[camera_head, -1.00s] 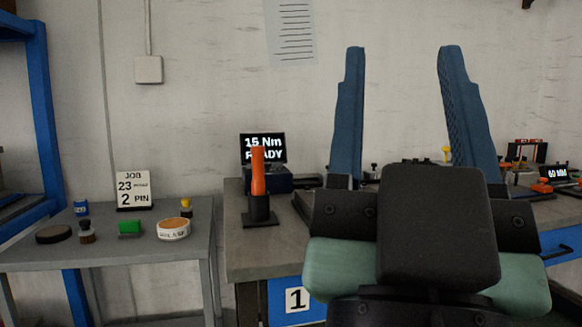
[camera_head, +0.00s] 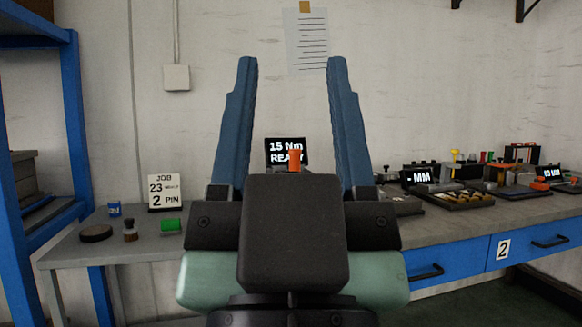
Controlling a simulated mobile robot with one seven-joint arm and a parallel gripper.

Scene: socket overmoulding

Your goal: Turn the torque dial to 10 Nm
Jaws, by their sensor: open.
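A small dark display (camera_head: 286,150) reads "15 Nm READY" and stands at the back of the bench, by the wall. The top of an orange handle (camera_head: 295,158) shows in front of it; its lower part is hidden behind my gripper's body. I cannot make out the torque dial itself. My gripper (camera_head: 292,62) is open, with its two blue fingers pointing up in the picture, one on each side of the display. Nothing is between the fingertips. The gripper's dark body covers the bench in front of the display.
A side table at left holds a job card (camera_head: 167,192) reading 23 and 2 PIN, a green block (camera_head: 170,226), a dark disc (camera_head: 96,233) and small pots. Trays, fixtures and another display (camera_head: 415,177) fill the bench at right. A blue rack (camera_head: 75,120) stands at far left.

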